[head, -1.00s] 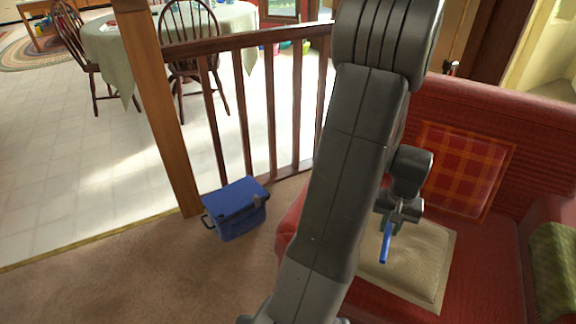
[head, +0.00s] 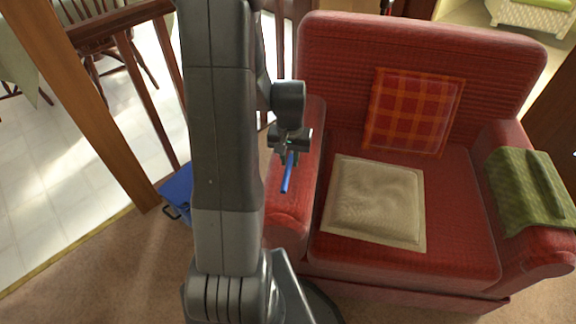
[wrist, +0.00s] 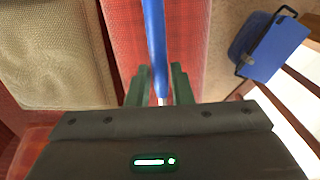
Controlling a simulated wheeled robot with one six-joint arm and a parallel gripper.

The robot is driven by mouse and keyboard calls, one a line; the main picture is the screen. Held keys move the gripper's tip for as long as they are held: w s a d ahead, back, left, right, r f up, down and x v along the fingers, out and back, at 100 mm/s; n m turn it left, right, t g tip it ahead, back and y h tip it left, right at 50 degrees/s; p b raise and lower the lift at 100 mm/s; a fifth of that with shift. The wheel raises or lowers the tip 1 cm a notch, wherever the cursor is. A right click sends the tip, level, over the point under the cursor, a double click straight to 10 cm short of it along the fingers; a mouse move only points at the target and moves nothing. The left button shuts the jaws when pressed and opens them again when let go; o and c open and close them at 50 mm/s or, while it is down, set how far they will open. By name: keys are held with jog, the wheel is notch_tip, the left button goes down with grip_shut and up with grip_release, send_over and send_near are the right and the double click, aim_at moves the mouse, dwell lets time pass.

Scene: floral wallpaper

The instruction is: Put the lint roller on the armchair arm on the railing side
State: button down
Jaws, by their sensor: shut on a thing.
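My gripper (head: 289,152) is shut on a blue stick-like part of the lint roller (head: 287,174). The lint roller also shows in the wrist view (wrist: 155,45), running up from between the green fingers (wrist: 157,85). Its other end is hidden by the gripper. In the head view the gripper appears over the left arm of the red armchair (head: 285,225), the arm nearer the railing (head: 130,18). In the wrist view the red armchair arm (wrist: 125,35) lies below the roller; the height between them is hard to tell.
A beige cushion (head: 373,200) lies on the seat and a plaid pillow (head: 412,112) leans on the backrest. A green cloth (head: 532,190) covers the right arm. A blue cooler (wrist: 272,50) stands on the floor beside the armchair, near the railing.

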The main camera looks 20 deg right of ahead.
aim_at(290, 167)
jog(key=shift+f+b, duration=0.35)
jog(key=shift+f, duration=1.65)
jog(key=shift+f, duration=0.15)
jog(key=c, duration=1.3)
grip_release()
notch_tip(290, 167, up, 12)
jog(key=shift+r+p, duration=0.15)
jog(key=shift+p, duration=1.1)
